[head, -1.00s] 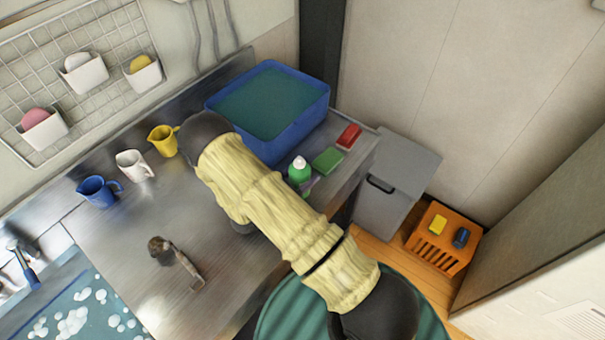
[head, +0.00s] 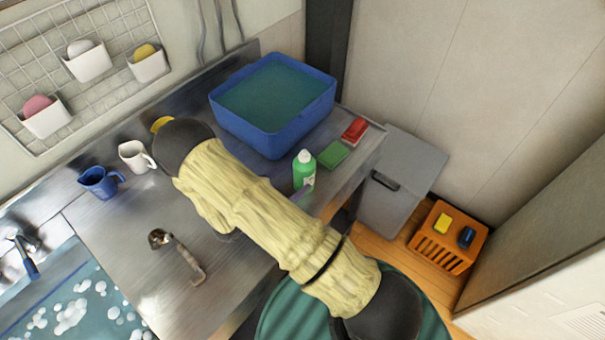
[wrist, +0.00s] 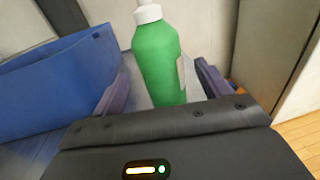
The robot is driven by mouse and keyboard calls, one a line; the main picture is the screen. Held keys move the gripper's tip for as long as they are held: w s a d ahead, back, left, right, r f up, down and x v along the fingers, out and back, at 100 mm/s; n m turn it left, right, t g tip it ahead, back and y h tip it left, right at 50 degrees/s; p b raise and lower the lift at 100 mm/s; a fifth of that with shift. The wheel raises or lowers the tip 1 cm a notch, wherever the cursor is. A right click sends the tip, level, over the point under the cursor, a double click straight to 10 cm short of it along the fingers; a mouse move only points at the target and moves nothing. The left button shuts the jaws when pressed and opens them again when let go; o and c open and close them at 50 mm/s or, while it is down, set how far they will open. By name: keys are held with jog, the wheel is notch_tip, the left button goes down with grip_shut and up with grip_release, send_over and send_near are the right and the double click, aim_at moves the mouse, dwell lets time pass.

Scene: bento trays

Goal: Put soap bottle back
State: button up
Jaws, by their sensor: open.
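The soap bottle (head: 304,172) is green with a white cap and a pale label. It stands upright on the metal counter, beside the green sponge. In the wrist view the bottle (wrist: 157,62) rises between the two purple fingers of my gripper (wrist: 162,88). The fingers are apart, one on each side of the bottle, with a visible gap at the left; whether the right finger touches the label side, I cannot tell. In the head view my arm hides most of the gripper, and the bottle's base is partly hidden by a purple finger.
A blue basin of water (head: 318,108) stands behind the bottle. A green sponge (head: 333,155) and a red one (head: 354,130) lie to its right. An orange crate (head: 433,250) stands on the floor.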

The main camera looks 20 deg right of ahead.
jog(key=b+v, duration=0.1)
jog(key=v, duration=0.5)
jog(key=shift+d+r, duration=0.1)
jog(key=shift+d, duration=0.1)
